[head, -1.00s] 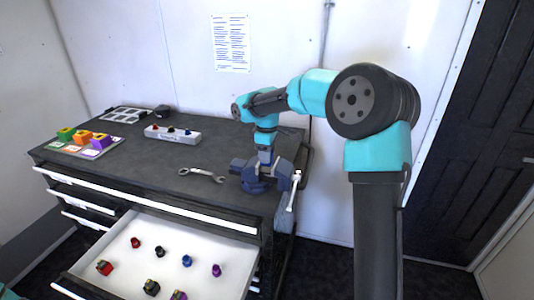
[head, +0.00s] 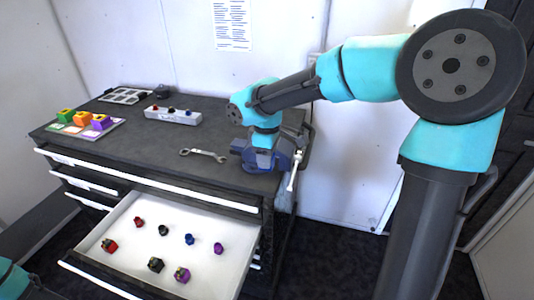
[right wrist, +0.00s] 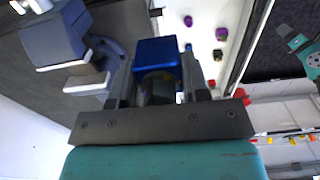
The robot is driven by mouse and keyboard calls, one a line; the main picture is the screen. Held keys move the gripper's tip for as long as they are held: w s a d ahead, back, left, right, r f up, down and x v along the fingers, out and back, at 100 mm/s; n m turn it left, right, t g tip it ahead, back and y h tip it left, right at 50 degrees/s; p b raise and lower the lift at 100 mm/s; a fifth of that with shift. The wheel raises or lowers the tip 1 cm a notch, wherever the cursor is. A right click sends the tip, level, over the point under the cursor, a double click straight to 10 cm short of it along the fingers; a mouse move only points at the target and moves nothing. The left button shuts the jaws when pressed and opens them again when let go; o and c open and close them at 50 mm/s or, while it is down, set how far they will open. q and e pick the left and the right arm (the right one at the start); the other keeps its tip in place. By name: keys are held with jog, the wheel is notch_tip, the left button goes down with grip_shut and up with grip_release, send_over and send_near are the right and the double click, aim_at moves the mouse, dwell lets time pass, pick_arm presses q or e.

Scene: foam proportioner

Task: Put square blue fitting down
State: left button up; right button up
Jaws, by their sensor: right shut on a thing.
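My right gripper (right wrist: 158,85) is shut on the square blue fitting (right wrist: 158,55), which sits between its two fingers in the right wrist view. In the head view this gripper (head: 263,150) points down at the blue-grey vise (head: 285,158) on the bench's right end, and overlaps it. The fitting is hard to tell from the vise there. In the right wrist view the vise (right wrist: 55,42) is to the left of the fitting, with a gap in the picture between them. My left gripper is not seen; only a bit of my left arm shows at the head view's lower left.
A wrench (head: 203,155) lies left of the vise. A tray (head: 58,128) with green, orange and purple blocks is at the left. The open white drawer (head: 205,262) holds several small coloured fittings.

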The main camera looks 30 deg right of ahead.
jog(key=shift+w, duration=0.1)
dwell(0.5)
jog(key=w+a+f+n, duration=0.3)
jog(key=a+f+n, duration=0.3)
jog(key=a+f, duration=0.3)
jog(key=w+a+f+n, duration=0.3)
jog(key=a+f+n, duration=0.3)
jog(key=a+f, duration=0.4)
jog(key=w+a+f+n, duration=0.3)
jog(key=a+f+n, duration=0.3)
jog(key=a+f, duration=0.4)
notch_tip(320, 180, down, 2)
jog(key=shift+w+a+f, duration=0.15)
jog(key=shift+w+a, duration=0.05)
jog(key=shift+w, duration=0.2)
jog(key=shift+f, duration=3.1)
jog(key=shift+f, duration=1.85)
